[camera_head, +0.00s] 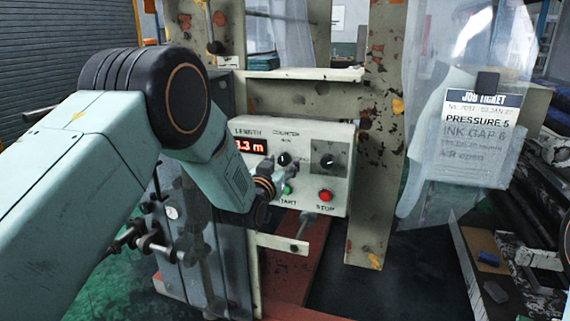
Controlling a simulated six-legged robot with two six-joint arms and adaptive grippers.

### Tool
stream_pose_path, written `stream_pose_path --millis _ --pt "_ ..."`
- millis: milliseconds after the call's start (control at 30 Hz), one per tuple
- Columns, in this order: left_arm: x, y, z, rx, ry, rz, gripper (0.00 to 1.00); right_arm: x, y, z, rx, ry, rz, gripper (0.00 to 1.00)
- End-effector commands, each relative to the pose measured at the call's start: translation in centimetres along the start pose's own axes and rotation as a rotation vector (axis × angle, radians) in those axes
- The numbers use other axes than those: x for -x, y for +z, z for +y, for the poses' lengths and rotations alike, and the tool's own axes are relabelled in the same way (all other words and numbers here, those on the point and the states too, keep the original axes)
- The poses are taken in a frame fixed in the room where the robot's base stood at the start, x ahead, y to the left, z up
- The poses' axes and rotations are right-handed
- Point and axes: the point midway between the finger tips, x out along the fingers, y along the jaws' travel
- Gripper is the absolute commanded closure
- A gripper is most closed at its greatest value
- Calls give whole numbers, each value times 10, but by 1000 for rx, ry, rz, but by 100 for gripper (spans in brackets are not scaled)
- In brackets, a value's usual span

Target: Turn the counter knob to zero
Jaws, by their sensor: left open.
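The counter box (340,137) is a pale, worn panel on the machine frame. Its red LENGTH display (250,146) reads about 3.3 m, with its left digits partly hidden by my arm. The black counter knob (284,159) sits right of the display under the word COUNTER. My left gripper (274,172) is open, with its small dark fingers just below and left of the knob; I cannot tell if they touch it. My right gripper is not in view.
A red STOP button (325,196) and a dark dial plate (328,156) are on the same panel, close to the knob. A rusty upright post (378,150) stands right of the box. A job ticket (480,125) hangs by translucent film (440,60) farther right.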

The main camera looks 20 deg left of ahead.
Motion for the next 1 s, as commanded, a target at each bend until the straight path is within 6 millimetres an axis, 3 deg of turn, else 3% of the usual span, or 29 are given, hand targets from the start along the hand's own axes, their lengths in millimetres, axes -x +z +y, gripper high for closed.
stream_pose_path --millis 200,500,1000 --pt "-13 0 1 1 -1 0 47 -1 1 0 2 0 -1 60" --pt "-15 0 2 1 -1 -1 48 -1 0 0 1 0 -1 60" --pt "-15 -1 2 1 0 1 90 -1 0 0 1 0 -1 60"
